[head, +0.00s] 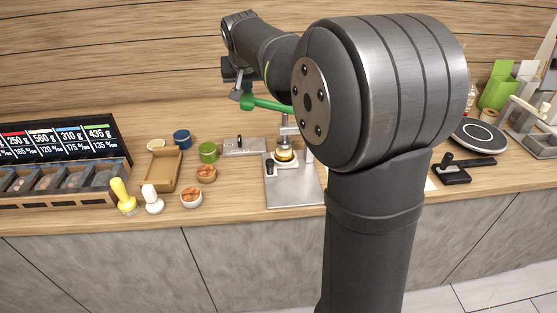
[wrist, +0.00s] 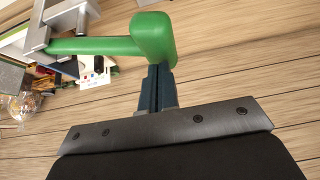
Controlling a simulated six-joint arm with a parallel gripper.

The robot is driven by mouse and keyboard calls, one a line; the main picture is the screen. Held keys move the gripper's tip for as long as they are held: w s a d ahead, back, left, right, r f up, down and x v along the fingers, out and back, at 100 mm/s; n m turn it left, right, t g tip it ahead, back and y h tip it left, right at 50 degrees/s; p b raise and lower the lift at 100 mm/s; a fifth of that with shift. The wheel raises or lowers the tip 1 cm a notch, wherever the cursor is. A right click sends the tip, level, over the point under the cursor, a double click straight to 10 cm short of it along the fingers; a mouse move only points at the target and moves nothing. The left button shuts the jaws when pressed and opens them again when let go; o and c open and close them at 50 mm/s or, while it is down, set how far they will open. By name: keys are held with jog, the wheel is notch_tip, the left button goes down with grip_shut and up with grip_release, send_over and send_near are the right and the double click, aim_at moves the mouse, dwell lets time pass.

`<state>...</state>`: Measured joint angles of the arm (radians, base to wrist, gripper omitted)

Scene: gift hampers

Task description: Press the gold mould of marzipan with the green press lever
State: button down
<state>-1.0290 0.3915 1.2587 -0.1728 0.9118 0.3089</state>
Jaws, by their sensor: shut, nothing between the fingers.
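The green press lever (head: 266,104) sticks out to the left from the press at mid-counter in the head view. It fills the top of the wrist view (wrist: 100,46), with its thick green end block (wrist: 153,40) just beyond my fingertips. My gripper (head: 236,93) is shut and empty at the lever's left end. In the wrist view my gripper's fingers (wrist: 158,72) meet at or very close to the end block; I cannot tell if they touch. The gold mould (head: 284,155) sits on the press base (head: 290,192) under the press head. Its contents are too small to make out.
Left of the press stand a green tub (head: 208,152), small bowls (head: 191,197), a brown tray (head: 165,170) and yellow (head: 123,196) and white (head: 152,199) stamps. A price display (head: 60,138) is at far left. A round black scale (head: 478,135) is at right. My arm hides part of the counter.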

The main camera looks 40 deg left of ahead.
aim_at(248, 99)
jog(key=shift+f, duration=0.2)
jog(key=shift+f, duration=2.55)
notch_tip(248, 99, down, 2)
jog(key=shift+f, duration=0.25)
